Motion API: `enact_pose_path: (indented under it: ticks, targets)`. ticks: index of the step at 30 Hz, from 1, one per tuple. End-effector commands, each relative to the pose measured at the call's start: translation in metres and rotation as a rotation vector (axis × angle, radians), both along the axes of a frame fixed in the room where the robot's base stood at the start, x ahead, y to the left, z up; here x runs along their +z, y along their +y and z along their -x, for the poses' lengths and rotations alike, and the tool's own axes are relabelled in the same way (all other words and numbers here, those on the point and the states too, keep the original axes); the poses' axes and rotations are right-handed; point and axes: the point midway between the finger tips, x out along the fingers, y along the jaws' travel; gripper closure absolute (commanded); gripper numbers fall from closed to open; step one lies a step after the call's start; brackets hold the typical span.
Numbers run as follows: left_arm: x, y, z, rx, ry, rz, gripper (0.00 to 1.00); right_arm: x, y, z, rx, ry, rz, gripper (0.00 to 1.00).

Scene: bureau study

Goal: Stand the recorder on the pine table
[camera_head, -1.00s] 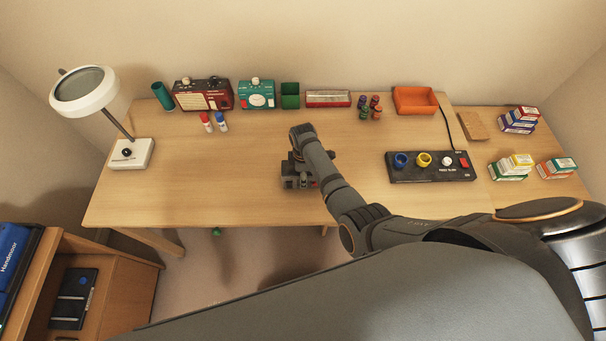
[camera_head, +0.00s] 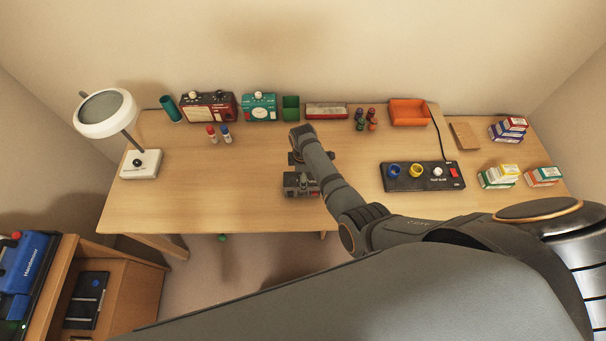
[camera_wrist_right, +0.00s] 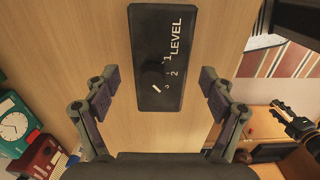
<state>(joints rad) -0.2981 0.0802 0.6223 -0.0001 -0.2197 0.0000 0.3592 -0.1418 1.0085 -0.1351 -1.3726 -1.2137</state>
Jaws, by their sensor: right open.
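A flat black box marked LEVEL, with a small dial and numbers, lies on the wood in the right wrist view; I take it for the recorder (camera_wrist_right: 163,60). My right gripper (camera_wrist_right: 160,92) is open, with one finger at either side of the box's lower part and gaps between. In the head view the right gripper (camera_head: 302,185) is over the front part of the pine table (camera_head: 230,185), and the recorder is hidden there. A dark jointed claw at the right edge of the wrist view looks like my left gripper (camera_wrist_right: 297,120); its jaws are unclear.
A white magnifier lamp (camera_head: 141,165) stands at the table's left. A black control panel (camera_head: 422,176) and small cartons are right. The left-centre table is clear.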

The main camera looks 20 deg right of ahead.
Motion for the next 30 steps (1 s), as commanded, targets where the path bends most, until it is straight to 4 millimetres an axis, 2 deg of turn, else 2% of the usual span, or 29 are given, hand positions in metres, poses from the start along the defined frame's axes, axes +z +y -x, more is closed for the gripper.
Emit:
enact_pose_path:
  ticks: [1, 3, 5, 9, 30]
  targets:
    - [0.021, 0.0, 0.001, 0.0, 0.002, 0.0, 0.6, 0.021, 0.0, 0.0, 0.0, 0.0, 0.0, 0.17]
    - [0.031, 0.0, 0.002, 0.0, 0.004, 0.0, 0.6, 0.031, 0.0, 0.0, 0.0, 0.0, 0.0, 0.17]
    - [0.02, 0.0, 0.003, 0.0, 0.005, 0.0, 0.6, 0.031, 0.0, -0.001, -0.001, -0.003, 0.0, 0.17]
    - [0.018, 0.0, 0.004, 0.001, 0.007, 0.0, 0.6, 0.045, 0.0, 0.0, 0.0, -0.001, 0.0, 0.17]
    - [0.019, 0.0, 0.001, 0.0, 0.002, 0.001, 0.6, 0.049, 0.0, 0.0, 0.0, 0.001, 0.0, 0.17]
